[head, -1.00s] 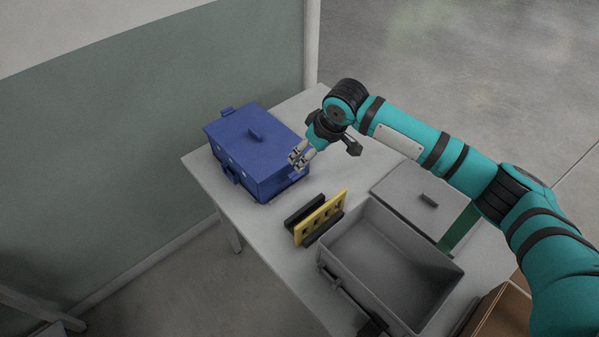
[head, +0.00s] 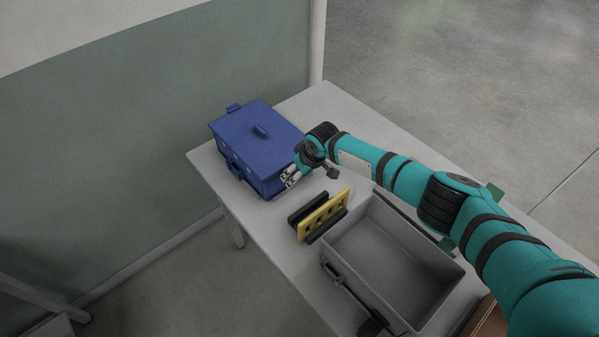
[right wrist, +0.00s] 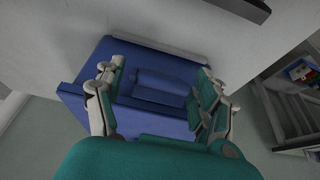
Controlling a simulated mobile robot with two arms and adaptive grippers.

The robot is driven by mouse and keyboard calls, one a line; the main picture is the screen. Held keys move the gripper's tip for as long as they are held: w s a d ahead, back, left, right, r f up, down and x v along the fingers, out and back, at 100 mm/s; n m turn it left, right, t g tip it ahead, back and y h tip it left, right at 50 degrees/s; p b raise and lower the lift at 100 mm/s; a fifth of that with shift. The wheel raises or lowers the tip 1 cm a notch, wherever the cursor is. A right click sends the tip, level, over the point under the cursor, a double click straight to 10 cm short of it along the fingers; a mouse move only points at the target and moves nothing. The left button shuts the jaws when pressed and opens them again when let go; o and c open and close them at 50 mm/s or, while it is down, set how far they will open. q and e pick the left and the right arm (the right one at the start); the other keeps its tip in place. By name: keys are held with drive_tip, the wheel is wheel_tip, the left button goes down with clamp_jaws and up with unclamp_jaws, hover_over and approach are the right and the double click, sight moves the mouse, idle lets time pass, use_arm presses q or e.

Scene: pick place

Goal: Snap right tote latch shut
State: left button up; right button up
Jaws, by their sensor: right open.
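The blue tote (head: 250,142) stands on the table with its lid on top. My right gripper (head: 289,178) is beside the tote's right end, its fingers open. In the right wrist view the open fingers of the gripper (right wrist: 160,82) straddle a raised blue latch-like piece (right wrist: 158,88) on the tote's side, with nothing clamped between them. I cannot tell whether the fingers touch it or how far it is closed. In the head view my arm and gripper hide the right latch. Another latch (head: 234,170) shows on the front-left side. My left gripper is not in view.
A yellow plate in a black holder (head: 322,216) stands just in front of my right gripper. An open, empty grey bin (head: 350,291) is on the near right of the table (head: 262,234). A wall panel rises behind the tote on the left.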

drive_tip(key=shift+c, duration=0.5)
drive_tip(key=c, duration=1)
drive_tip(key=shift+w+a+f+g+b, duration=0.1)
drive_tip(key=shift+w+a+g+b, duration=0.15)
drive_tip(key=shift+b, duration=0.8)
drive_tip(key=shift+c, duration=0.2)
drive_tip(key=shift+s+d+r+g+h, duration=0.1)
drive_tip(key=shift+r+g+h, duration=0.1)
drive_tip(key=shift+g+h, duration=0.2)
drive_tip(key=o, duration=1.1)
drive_tip(key=shift+o, duration=0.2)
